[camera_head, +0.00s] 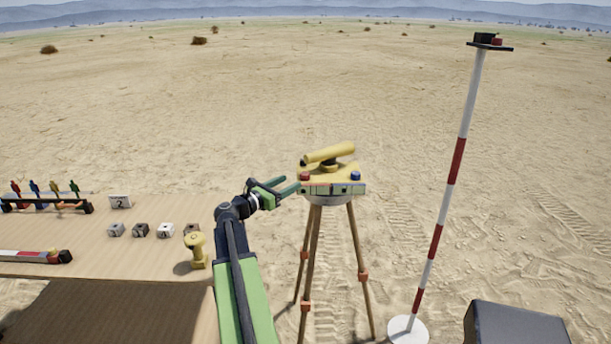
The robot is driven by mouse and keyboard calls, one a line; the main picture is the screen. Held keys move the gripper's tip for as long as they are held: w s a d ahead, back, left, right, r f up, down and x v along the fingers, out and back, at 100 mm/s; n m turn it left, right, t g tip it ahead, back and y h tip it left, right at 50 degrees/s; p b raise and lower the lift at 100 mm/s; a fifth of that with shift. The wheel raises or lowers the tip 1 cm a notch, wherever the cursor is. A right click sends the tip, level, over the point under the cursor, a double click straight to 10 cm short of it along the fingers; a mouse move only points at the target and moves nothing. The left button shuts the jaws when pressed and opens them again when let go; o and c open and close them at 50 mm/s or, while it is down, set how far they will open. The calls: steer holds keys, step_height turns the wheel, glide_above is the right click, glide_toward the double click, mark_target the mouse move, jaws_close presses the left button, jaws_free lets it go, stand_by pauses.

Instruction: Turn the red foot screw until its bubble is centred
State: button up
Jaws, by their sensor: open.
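The yellow surveying instrument (330,153) stands on a wooden tripod (311,255) right of the table. The red foot screw (305,177) is at the left front of its base. A blue foot screw (355,176) is at the right front. A pale strip with greenish marks (333,189) runs along the base's front; the bubble's position is too small to tell. My gripper (291,184) is open, its green fingers reaching right, with the tips close to the left of the red screw. I cannot tell whether they touch it.
A red-white pole (443,210) stands right of the tripod. A dark box (515,325) is at the lower right.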

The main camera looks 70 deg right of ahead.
mark_target(301, 176)
steer(key=x, duration=0.9)
jaws_close()
steer(key=shift+w, duration=0.1)
